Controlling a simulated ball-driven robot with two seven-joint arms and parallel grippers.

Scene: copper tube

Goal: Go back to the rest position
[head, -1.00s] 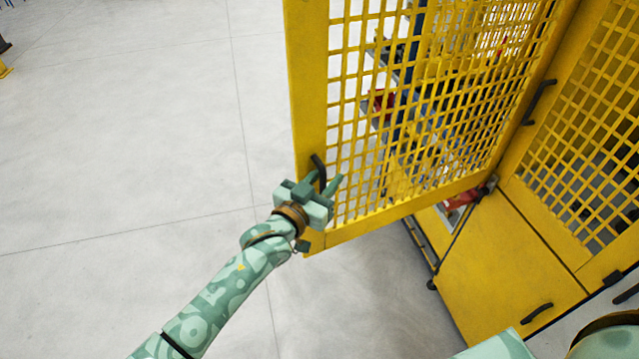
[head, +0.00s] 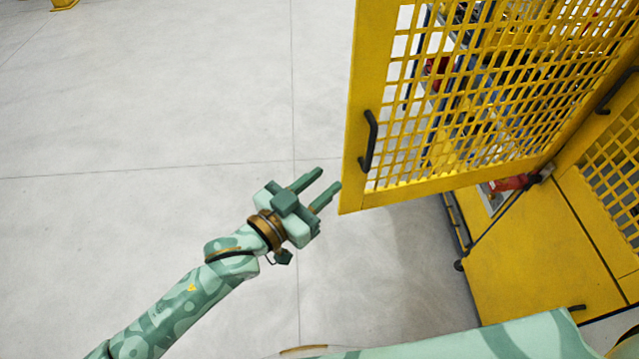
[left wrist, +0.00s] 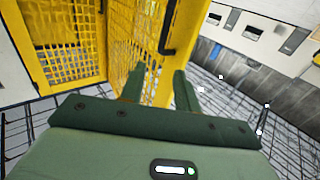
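My left gripper (head: 324,184) is open and empty in the head view, with its two fingers apart over the grey floor. Its fingertips point at the lower left corner of the open yellow mesh door (head: 354,130) and are clear of the black door handle (head: 369,141). In the left wrist view the two dark green fingers (left wrist: 158,88) stand apart, with the yellow mesh door and its black handle (left wrist: 168,28) beyond them. My right gripper is not in view; part of my other arm shows at the bottom of the head view.
The yellow cabinet (head: 540,260) stands at the right, with a red object (head: 508,184) low inside it. The open door juts out across the upper right. The grey floor (head: 150,110) to the left is clear. A small yellow object (head: 64,4) is at the far top left.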

